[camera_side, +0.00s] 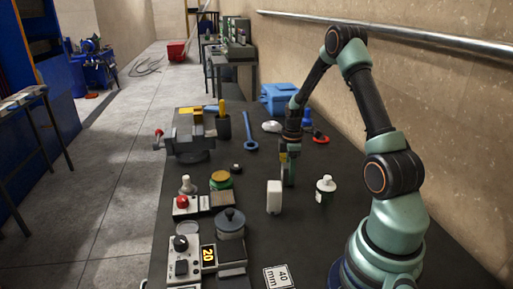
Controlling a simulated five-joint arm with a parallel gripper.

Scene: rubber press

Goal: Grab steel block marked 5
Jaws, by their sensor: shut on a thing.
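My gripper (288,176) points down over the dark bench, right of its middle. It is shut on a small dark block with a yellow patch (283,158), mostly hidden by the jaws. I cannot read a number on it, and cannot tell whether it touches the bench. A block marked 20 (209,258) in yellow on black stands at the front left. No 5 is readable in this view.
A white upright block (274,197) stands close in front of my gripper. A white bottle (326,187) is to its right. A vise (190,140), a blue spanner (250,134) and a blue box (278,98) are farther back. A 40 mm card (277,277) lies in front.

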